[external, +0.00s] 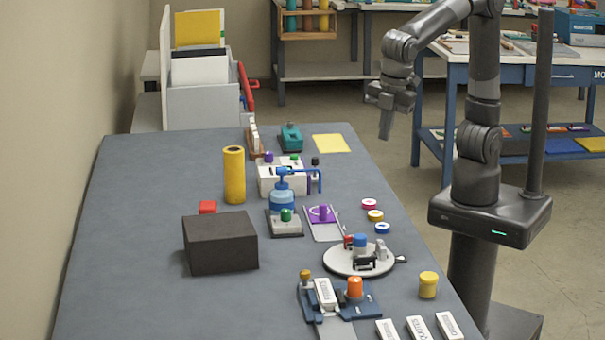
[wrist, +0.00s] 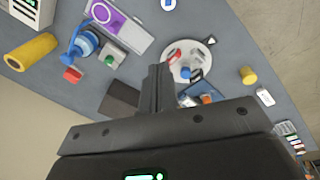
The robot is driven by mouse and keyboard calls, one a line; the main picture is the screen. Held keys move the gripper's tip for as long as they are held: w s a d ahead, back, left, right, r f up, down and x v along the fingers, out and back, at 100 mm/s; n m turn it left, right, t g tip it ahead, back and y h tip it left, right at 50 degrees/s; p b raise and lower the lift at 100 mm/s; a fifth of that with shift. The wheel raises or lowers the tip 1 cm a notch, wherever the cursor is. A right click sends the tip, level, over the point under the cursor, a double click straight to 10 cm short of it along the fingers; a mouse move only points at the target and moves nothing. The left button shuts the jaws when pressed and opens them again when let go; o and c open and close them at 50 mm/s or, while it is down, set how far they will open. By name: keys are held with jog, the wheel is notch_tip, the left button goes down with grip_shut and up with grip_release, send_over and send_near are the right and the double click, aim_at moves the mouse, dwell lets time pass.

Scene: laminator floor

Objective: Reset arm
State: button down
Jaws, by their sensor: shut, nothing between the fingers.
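My arm stands at the right of the grey-blue table in the external view. My gripper (external: 386,122) hangs beyond the table's right edge, pointing down, above the floor. Its fingers are together with nothing between them. In the wrist view the shut fingers of my gripper (wrist: 158,88) stick up at the middle, in front of part of the table top. My gripper touches nothing on the table.
The table (external: 130,260) holds a dark box (external: 220,243), a yellow cylinder (external: 234,175), a blue pump bottle (external: 283,200), a round white plate (external: 340,262) and a yellow cap (external: 428,285). A blue workbench (external: 500,75) stands behind my arm. Open floor lies between them.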

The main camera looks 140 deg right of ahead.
jog(key=s+a+m+t, duration=0.1)
jog(key=s+a, duration=0.3)
jog(key=s, duration=0.4)
jog(key=s+a+m+t+y, duration=0.1)
jog(key=s+a+t, duration=0.2)
jog(key=s, duration=0.5)
jog(key=shift+s+a+f+t, duration=0.15)
jog(key=shift+s+a+t, duration=0.25)
jog(key=shift+a, duration=0.35)
dwell(1.7)
